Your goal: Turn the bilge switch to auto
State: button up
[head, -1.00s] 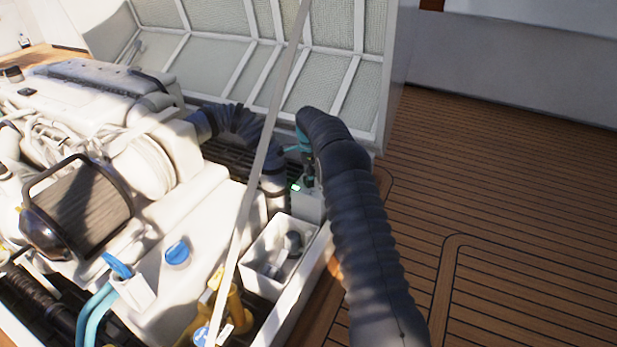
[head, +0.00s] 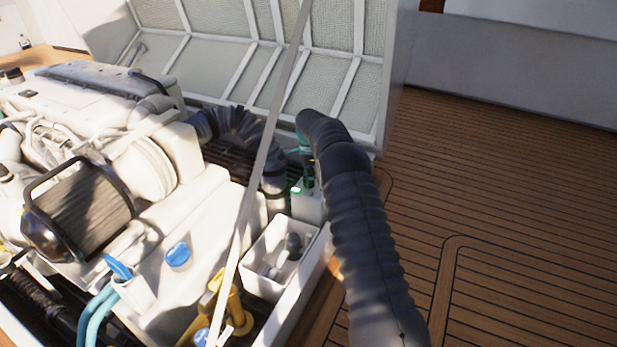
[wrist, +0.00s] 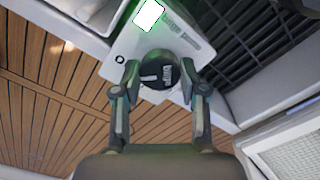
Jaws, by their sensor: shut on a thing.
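The bilge switch is a round black knob (wrist: 158,70) with a pale pointer mark, on a light panel (wrist: 122,50) in the wrist view. Lettering reading "bilge" shows beside a lit green-white lamp (wrist: 149,15). My gripper (wrist: 160,78) is shut on the knob, with one finger on each side of it. The pointer mark lies roughly sideways, toward the left; the words around the knob are too small to read. In the head view the switch box (head: 309,206) stands at the hatch edge with its green lamp lit, and my arm hides the knob.
A white open bin (head: 268,262) with dark fittings stands beside the switch box. The engine (head: 90,110) fills the left. A pale strut (head: 262,160) crosses in front. Teak deck (head: 500,220) to the right is clear.

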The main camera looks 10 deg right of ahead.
jog(key=n+p, duration=0.1)
jog(key=n, duration=0.3)
jog(key=shift+p, duration=0.3)
jog(key=n+p, duration=0.1)
jog(key=n, duration=0.4)
jog(key=shift+n, duration=0.3)
jog(key=n, duration=0.4)
jog(key=shift+n, duration=2.5)
jog(key=o, duration=1.2)
jog(key=shift+c, duration=0.2)
